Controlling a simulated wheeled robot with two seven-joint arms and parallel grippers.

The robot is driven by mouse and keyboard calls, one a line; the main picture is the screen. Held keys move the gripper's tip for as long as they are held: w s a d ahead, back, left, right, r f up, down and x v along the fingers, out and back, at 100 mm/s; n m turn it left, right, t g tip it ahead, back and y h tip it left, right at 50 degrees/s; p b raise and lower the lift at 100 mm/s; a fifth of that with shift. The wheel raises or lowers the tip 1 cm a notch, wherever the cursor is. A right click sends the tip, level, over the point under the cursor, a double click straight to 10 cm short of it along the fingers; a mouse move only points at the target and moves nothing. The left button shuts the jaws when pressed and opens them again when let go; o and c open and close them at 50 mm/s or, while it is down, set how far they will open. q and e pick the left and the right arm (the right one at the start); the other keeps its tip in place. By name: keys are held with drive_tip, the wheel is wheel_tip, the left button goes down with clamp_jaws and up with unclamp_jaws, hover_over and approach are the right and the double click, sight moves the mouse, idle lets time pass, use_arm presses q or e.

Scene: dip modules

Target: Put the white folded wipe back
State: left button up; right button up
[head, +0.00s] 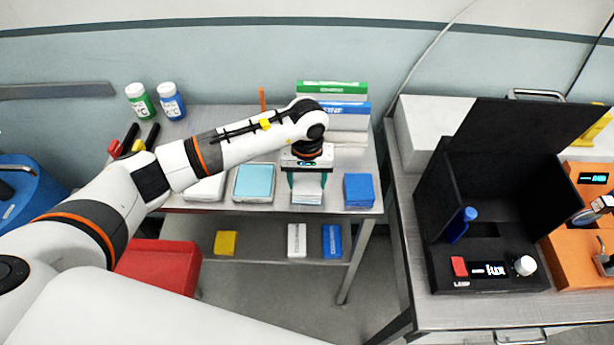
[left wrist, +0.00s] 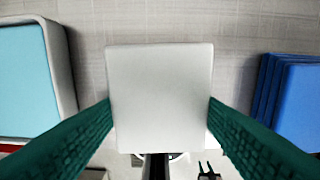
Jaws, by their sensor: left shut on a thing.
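My left gripper (head: 307,182) points down over the front part of the metal bench. Its green fingers show on both sides in the left wrist view (left wrist: 160,112) and are shut on the white folded wipe (left wrist: 160,85). In the head view the wipe (head: 307,194) shows below the fingers, between the tray with a light blue top and the blue folded stack. I cannot tell whether it touches the surface below it. My right gripper is not in view.
The light blue topped tray (head: 254,182) is left of the wipe, the blue stack (head: 359,190) right. Boxes (head: 332,87) stand behind. A lower shelf (head: 265,247) holds yellow, white and blue packs. A black open box (head: 488,215) and orange device (head: 577,250) stand on the right bench.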

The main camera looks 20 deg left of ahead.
sight(308, 183)
use_arm(q)
drive_tip(key=shift+f+b, duration=0.2)
drive_tip(key=shift+b, duration=0.1)
drive_tip(key=o, duration=1)
drive_tip(key=shift+r, duration=0.1)
drive_tip(key=shift+c, duration=0.2)
drive_tip(key=shift+r+p, duration=0.25)
drive_tip(key=shift+p, duration=0.2)
wheel_tip(308, 183, up, 12)
drive_tip(key=b, duration=0.4)
drive_tip(key=shift+b, duration=0.35)
drive_tip(key=shift+f, duration=0.15)
